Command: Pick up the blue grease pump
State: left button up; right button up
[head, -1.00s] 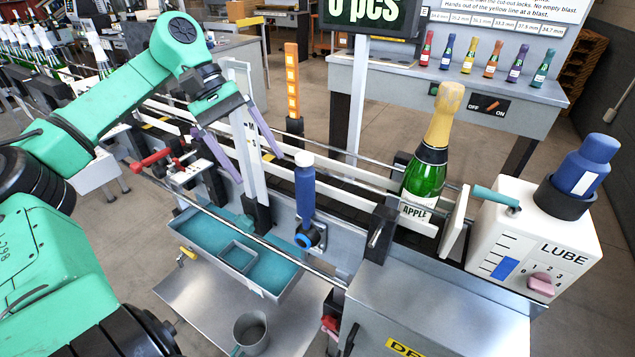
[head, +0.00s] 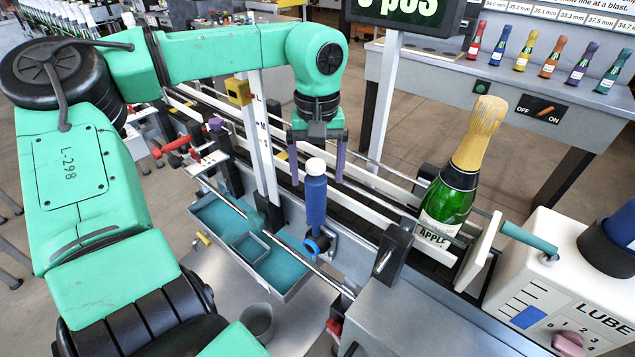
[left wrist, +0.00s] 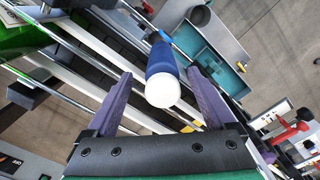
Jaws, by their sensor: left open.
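The blue grease pump (head: 316,203) is a slim blue cylinder with a white cap. It stands upright in a holder with a blue ring (head: 318,244) on the near side of the conveyor rail. My left gripper (head: 317,170) is open and points down at the pump's top, one finger showing on each side of the cap. In the left wrist view the pump (left wrist: 160,58) lies between the two spread purple fingers (left wrist: 159,77), with its white cap towards the palm. Gaps show on both sides, and no grip is visible. My right gripper is not in view.
A green foil-topped bottle (head: 450,200) stands on the conveyor to the right, beside a white plate (head: 478,252). The white LUBE box (head: 560,285) is at far right. A teal-lined tray (head: 285,290) hangs left of the pump. A tall white post (head: 263,145) stands behind it.

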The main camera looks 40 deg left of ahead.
pick_arm(q)
jog(key=shift+s+a+f, duration=0.1)
jog(key=shift+a+f, duration=0.1)
jog(key=shift+f, duration=0.8)
grip_shut()
jog(key=shift+d, duration=0.1)
